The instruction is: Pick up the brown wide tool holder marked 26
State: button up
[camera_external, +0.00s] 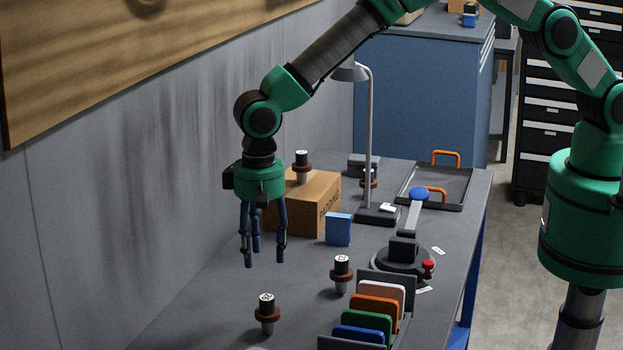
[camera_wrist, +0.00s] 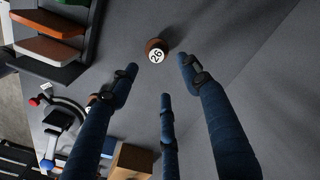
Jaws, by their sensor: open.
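The brown wide tool holder marked 26 stands upright on the table in the wrist view (camera_wrist: 156,50), with a white top and brown collar. It appears to be the near-left holder in the external view (camera_external: 267,314), where its number is too small to read surely. My three-fingered gripper (camera_external: 264,258) is open and empty, pointing down above the table, behind and above that holder. In the wrist view my fingertips (camera_wrist: 160,75) are spread, and the holder shows just beyond them, between the two outer fingers.
Another holder (camera_external: 341,274) stands to the right, beside a rack of coloured panels (camera_external: 386,279). A cardboard box (camera_external: 325,194) with a holder on top, a blue box (camera_external: 338,229), a lamp (camera_external: 378,214) and a clamp fixture (camera_external: 403,255) stand farther back. The wall is left.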

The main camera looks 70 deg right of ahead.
aim_at(266, 297)
notch_tip(266, 297, down, 8)
jog(key=shift+r+p, duration=0.25)
jog(key=shift+p, duration=0.1)
jog(key=shift+s+d+f+p, duration=0.15)
jog(key=shift+f+p, duration=0.1)
jog(key=shift+f, duration=0.65)
jog(key=shift+s+d+f+p, duration=0.15)
jog(key=shift+f+p, duration=0.1)
jog(key=shift+f, duration=1.45)
jog(key=shift+c, duration=0.4)
jog(key=shift+w, duration=0.1)
grip_shut()
